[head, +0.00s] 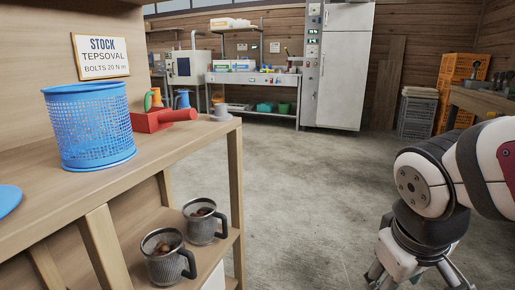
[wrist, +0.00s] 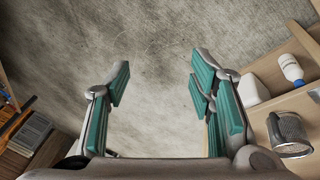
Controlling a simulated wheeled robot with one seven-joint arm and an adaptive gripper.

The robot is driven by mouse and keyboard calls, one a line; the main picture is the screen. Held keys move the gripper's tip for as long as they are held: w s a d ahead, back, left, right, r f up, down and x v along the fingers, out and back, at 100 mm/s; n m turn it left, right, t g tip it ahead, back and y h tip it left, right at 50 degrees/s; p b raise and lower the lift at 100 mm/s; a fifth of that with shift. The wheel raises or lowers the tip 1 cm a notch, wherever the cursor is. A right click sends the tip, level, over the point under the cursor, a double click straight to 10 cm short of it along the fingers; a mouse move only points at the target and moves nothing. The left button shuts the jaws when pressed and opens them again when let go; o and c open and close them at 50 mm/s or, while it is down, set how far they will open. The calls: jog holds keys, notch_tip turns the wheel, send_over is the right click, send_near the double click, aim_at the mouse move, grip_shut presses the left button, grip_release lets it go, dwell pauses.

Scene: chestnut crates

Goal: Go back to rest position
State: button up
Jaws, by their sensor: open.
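My gripper (wrist: 155,85) is open and empty in the wrist view, with its teal-padded fingers spread over bare concrete floor. In the head view my white and black arm is folded at the right, and part of the gripper (head: 418,278) shows at the bottom edge. It is apart from the shelf and touches nothing that I can see.
A wooden shelf (head: 190,160) stands at the left with a blue basket (head: 95,125), a red object (head: 152,120) and two dark mugs (head: 168,266) on its lower board. Orange crates (head: 455,80) and grey crates (head: 416,117) stand at the back right. The middle floor is clear.

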jog(key=s+a+r+m+g+y, duration=0.1)
jog(key=s+m+g, duration=0.1)
jog(key=s, duration=0.6)
jog(key=s+a+r+m+g+y, duration=0.1)
jog(key=s+a, duration=0.1)
jog(key=s, duration=0.7)
notch_tip(320, 180, up, 40)
jog(key=t+p, duration=0.3)
jog(key=p, duration=3.5)
jog(key=shift+w+d+t, duration=0.15)
jog(key=shift+d+t, duration=0.1)
jog(key=shift+t, duration=0.15)
